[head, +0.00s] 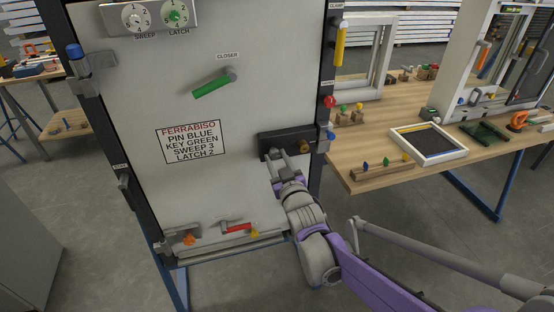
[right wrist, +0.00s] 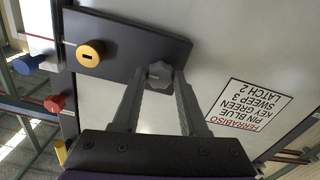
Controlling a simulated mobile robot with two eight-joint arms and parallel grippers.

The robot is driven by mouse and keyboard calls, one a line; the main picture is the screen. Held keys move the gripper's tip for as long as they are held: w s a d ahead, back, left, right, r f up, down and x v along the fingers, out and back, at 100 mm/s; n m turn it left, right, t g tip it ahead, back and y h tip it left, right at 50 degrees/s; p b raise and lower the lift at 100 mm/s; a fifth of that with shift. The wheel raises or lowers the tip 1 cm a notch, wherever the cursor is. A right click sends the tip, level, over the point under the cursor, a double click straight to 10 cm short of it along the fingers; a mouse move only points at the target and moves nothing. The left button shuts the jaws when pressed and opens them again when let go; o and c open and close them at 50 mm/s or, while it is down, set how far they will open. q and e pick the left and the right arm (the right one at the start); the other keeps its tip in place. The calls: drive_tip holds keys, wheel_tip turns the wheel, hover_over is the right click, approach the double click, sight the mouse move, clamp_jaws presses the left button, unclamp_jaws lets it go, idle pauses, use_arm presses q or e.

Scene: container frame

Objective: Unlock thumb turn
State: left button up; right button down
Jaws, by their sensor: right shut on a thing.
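The thumb turn is a grey faceted knob (right wrist: 160,73) on a dark lock plate (right wrist: 125,40), clearest in the right wrist view. A brass key cylinder (right wrist: 91,53) sits on the same plate. In the head view the lock plate (head: 290,137) is at the right edge of the white door panel, with the brass cylinder (head: 304,148) at its right. My right gripper (right wrist: 158,77) is shut on the thumb turn, one finger on each side. In the head view the right gripper (head: 275,155) reaches the plate from below and partly hides the knob. My left gripper is not in view.
The door panel carries a label (head: 190,142), a green closer lever (head: 212,84), and SWEEP and LATCH dials (head: 157,17). A red knob (head: 329,101) and a yellow handle (head: 340,46) are on the right frame post. A wooden workbench (head: 375,140) with tools stands to the right.

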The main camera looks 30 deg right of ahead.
drive_tip(key=shift+n, duration=0.3)
drive_tip(key=n, duration=0.3)
drive_tip(key=shift+n, duration=0.4)
drive_tip(key=n, duration=0.4)
drive_tip(key=n+b, duration=0.1)
drive_tip(key=n, duration=0.8)
drive_tip(key=shift+b, duration=0.3)
drive_tip(key=shift+n, duration=0.4)
drive_tip(key=shift+c, duration=2.2)
unclamp_jaws()
